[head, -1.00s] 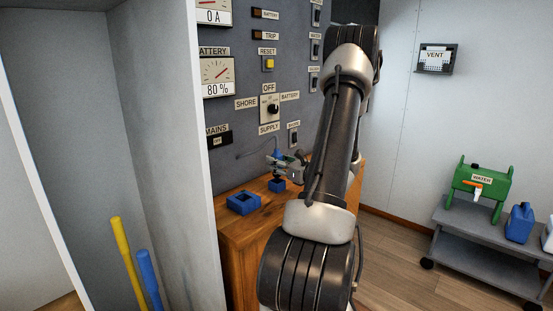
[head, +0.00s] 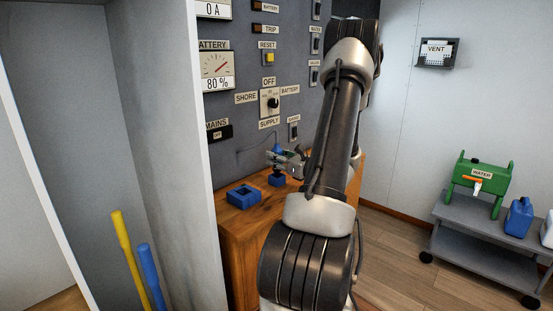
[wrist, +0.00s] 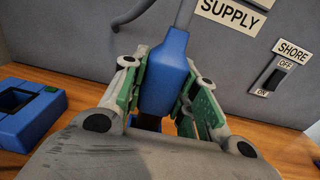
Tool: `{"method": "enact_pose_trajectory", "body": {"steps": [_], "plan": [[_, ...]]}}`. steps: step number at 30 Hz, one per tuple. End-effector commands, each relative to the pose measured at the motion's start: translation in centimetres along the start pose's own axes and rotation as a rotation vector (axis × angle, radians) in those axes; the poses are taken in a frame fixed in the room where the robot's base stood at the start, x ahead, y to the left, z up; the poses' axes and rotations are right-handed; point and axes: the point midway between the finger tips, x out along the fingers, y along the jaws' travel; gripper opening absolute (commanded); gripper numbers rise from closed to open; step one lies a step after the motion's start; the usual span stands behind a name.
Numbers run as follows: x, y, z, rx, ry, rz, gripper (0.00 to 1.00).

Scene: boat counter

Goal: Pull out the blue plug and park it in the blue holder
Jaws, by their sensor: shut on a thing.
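The blue plug (wrist: 165,75) is upright between the green-padded fingers of my gripper (wrist: 158,95), which is shut on it. A grey cable rises from its top. In the head view, the plug (head: 277,149) shows small above my gripper (head: 284,158). A dark part shows below the fingers, over a small blue block (head: 277,180) on the wooden counter. I cannot tell whether the plug is still seated there. A blue square holder with an open dark recess (head: 232,197) stands to the left of the block. It also shows at the wrist view's left (wrist: 50,112).
The grey switch panel (head: 225,110) rises behind the wooden counter (head: 232,223). A white partition edge stands left of the counter. A shore switch (wrist: 271,80) is on the panel at right. The counter between holder and block looks clear.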

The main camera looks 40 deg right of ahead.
Motion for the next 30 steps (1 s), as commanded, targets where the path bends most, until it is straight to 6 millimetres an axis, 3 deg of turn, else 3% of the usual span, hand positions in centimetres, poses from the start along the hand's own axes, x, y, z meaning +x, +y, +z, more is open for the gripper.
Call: {"method": "enact_pose_trajectory", "body": {"steps": [30], "plan": [[0.0,0.0,-1.3,0.0,0.0,0.0,0.05]]}}
